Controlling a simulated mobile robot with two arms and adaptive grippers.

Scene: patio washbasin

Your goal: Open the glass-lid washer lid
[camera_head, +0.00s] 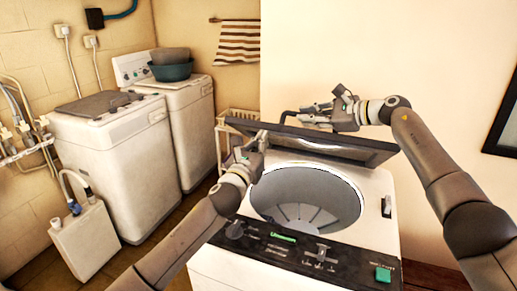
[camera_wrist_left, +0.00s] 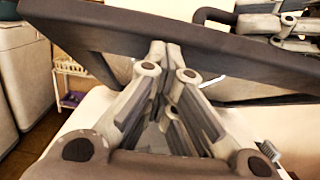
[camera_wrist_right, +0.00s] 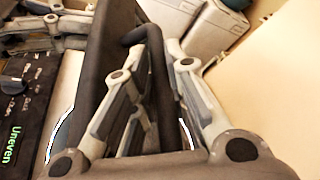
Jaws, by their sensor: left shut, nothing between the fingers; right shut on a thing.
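The glass-lid washer (camera_head: 375,195) stands at front centre, with its round drum opening exposed. Its dark-framed lid (camera_head: 350,143) is raised and tilted above the opening; it crosses the left wrist view (camera_wrist_left: 90,28) and the right wrist view (camera_wrist_right: 103,50). My right gripper (camera_head: 308,118) is shut on the dark lid handle (camera_wrist_right: 158,75), which runs between its fingers. My left gripper (camera_head: 262,138) is shut and empty at the lid's left part; its fingertips (camera_wrist_left: 162,46) are close against the frame. Whether they touch it is unclear.
The control panel (camera_head: 300,255) runs along the washer's front. Two white washers (camera_head: 115,150) (camera_head: 190,120) stand at the left, the rear one with basins (camera_head: 172,68) on top. A white rack (camera_head: 228,125) is behind the lid. A pale wall is close on the right.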

